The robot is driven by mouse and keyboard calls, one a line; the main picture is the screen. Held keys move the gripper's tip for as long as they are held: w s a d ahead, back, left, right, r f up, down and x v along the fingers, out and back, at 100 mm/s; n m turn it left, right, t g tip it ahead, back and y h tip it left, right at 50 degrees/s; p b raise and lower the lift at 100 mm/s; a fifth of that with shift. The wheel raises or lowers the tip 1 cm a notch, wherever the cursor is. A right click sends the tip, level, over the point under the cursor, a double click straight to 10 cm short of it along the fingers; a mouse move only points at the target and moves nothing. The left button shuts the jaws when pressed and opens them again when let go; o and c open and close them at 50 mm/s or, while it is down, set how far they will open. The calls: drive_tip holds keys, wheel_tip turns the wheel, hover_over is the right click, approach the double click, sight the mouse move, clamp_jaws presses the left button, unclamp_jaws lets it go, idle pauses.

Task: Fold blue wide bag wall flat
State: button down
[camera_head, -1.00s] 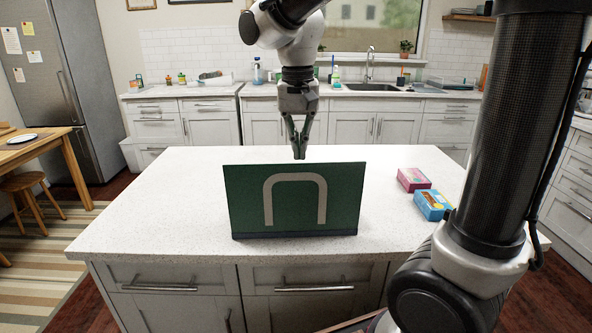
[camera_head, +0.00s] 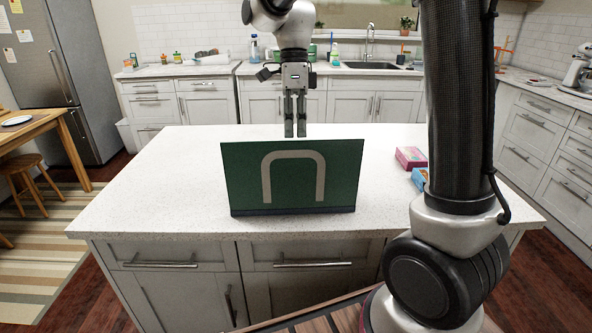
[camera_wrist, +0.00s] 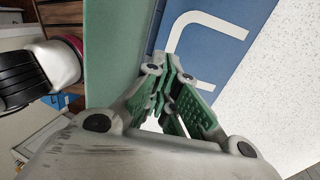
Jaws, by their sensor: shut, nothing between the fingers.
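A bag with wide walls stands on the white island counter (camera_head: 130,185). Its green wall (camera_head: 235,180) is upright, faces the head camera and carries a pale arch-shaped handle (camera_head: 293,155). A dark blue strip (camera_head: 292,210) runs along its bottom edge. The blue wall (camera_wrist: 205,65), with a white handle, shows in the wrist view beside the green wall (camera_wrist: 110,45). In the head view the green wall hides it. My gripper (camera_head: 295,134) is shut and empty, pointing down behind the green wall with its tips near the top edge. The fingers (camera_wrist: 168,100) also show in the wrist view.
A pink box (camera_head: 410,157) and a blue box (camera_head: 419,178) lie on the counter to the right, the blue one partly hidden by my arm column. The counter left of the bag is clear. A sink counter (camera_head: 370,68) runs along the back wall.

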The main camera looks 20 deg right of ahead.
drive_tip(key=x, duration=1)
drive_tip(key=shift+f, duration=0.2)
drive_tip(key=shift+s, duration=0.1)
drive_tip(key=shift+x, duration=2.55)
drive_tip(key=shift+s+a, duration=0.1)
drive_tip(key=shift+s, duration=0.1)
